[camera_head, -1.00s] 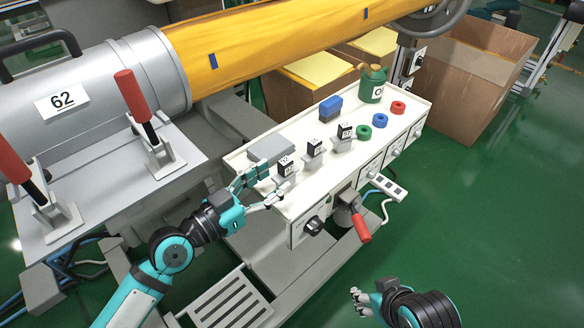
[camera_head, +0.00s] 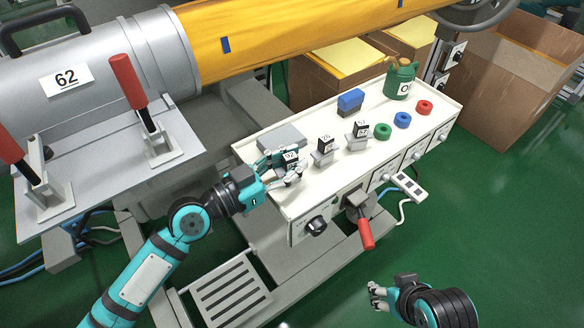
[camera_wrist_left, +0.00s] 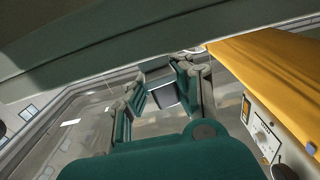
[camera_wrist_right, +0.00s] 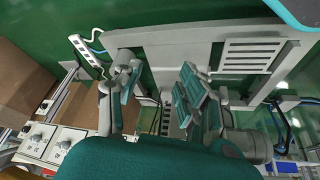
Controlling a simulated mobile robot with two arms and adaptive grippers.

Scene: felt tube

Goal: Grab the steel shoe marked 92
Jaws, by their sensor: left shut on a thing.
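The steel shoe with a dark block labelled 92 (camera_head: 291,156) stands at the near left end of the row on the white bench top. My left gripper (camera_head: 284,172) is around it and shut on it; its fingers hide the lower part. In the left wrist view a dark, grey-edged piece (camera_wrist_left: 163,95) shows between the fingers. Two similar shoes stand to the right, a middle one (camera_head: 323,150) and a farther one (camera_head: 356,136); their labels are too small to read surely. My right gripper (camera_head: 376,294) is open and empty, over the floor, away from the bench.
On the bench (camera_head: 300,205) are a grey flat block (camera_head: 281,138), a blue block (camera_head: 350,102), a green can (camera_head: 400,80) and green, blue and red rings (camera_head: 402,120). A red-handled lever (camera_head: 364,232) juts from the bench front. The yellow tube (camera_head: 290,35) runs behind.

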